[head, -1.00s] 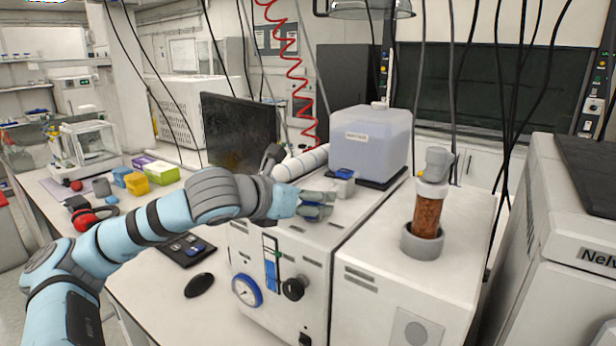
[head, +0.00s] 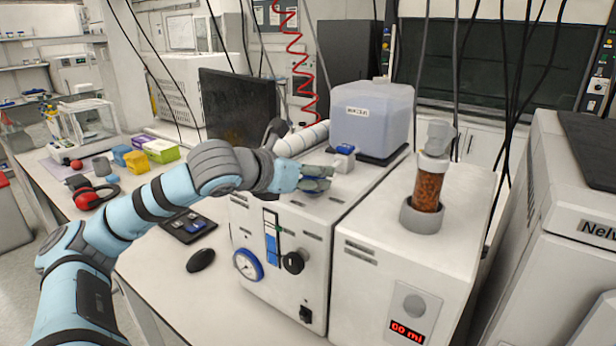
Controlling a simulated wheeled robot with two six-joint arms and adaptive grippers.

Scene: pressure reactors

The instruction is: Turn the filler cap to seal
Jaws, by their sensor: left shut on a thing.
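My left gripper (head: 318,178) is at the top of the white reactor unit (head: 285,215), near its front edge. My right gripper is not in view.
A small white block with a blue top (head: 344,151) stands just behind the gripper. A translucent tank (head: 372,115) is behind it. A brown-filled column (head: 428,188) stands on the right unit. A gauge (head: 247,264) and black knob (head: 293,262) are on the front.

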